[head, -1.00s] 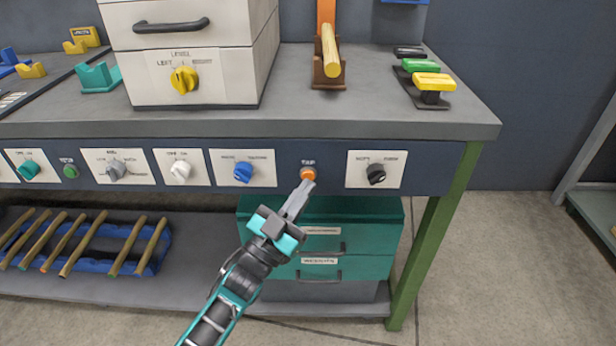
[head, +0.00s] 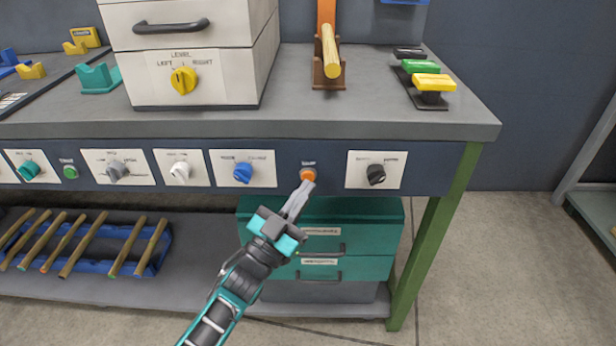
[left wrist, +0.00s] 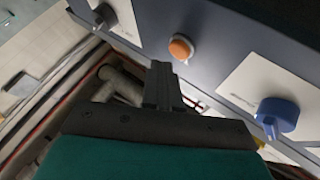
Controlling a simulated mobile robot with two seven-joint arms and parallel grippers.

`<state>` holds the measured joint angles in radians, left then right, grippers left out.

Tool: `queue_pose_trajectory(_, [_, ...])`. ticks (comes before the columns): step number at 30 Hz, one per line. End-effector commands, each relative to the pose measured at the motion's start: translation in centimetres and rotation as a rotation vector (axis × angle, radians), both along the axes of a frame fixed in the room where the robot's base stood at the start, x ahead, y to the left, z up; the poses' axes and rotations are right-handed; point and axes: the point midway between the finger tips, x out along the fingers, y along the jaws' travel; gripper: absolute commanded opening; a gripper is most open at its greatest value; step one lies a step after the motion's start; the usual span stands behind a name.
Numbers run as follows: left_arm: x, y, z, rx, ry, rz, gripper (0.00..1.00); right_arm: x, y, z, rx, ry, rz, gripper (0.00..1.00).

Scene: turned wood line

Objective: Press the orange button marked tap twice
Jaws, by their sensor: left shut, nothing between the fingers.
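The orange button (head: 308,175) sits in a round collar on the dark blue front panel of the bench, under a small label. It also shows in the left wrist view (left wrist: 180,49), where its face is uncovered. My left gripper (head: 303,190) is shut and empty, its fingertips just below and in front of the button in the head view. In the left wrist view the shut fingers (left wrist: 161,72) point toward the panel, with their tips a little below and left of the button. They look apart from it. My right gripper is not in view.
A blue knob (head: 242,172) is left of the button and a black knob (head: 376,174) is right of it. Green drawers (head: 370,235) stand below the panel, behind my left arm. A green bench leg (head: 437,235) stands at the right.

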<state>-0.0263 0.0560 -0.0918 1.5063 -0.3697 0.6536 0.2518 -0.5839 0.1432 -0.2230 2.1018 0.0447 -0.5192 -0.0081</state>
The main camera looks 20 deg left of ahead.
Motion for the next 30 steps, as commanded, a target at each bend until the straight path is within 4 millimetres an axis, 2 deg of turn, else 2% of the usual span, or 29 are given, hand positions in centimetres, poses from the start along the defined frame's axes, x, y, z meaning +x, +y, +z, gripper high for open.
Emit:
queue_pose_trajectory(20, [0.03,0.0,0.01,0.0,0.0,0.0,0.0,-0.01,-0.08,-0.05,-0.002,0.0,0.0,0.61])
queue_pose_trajectory(30, [0.85,0.25,-0.03,0.0,0.0,0.0,0.0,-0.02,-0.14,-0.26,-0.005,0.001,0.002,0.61])
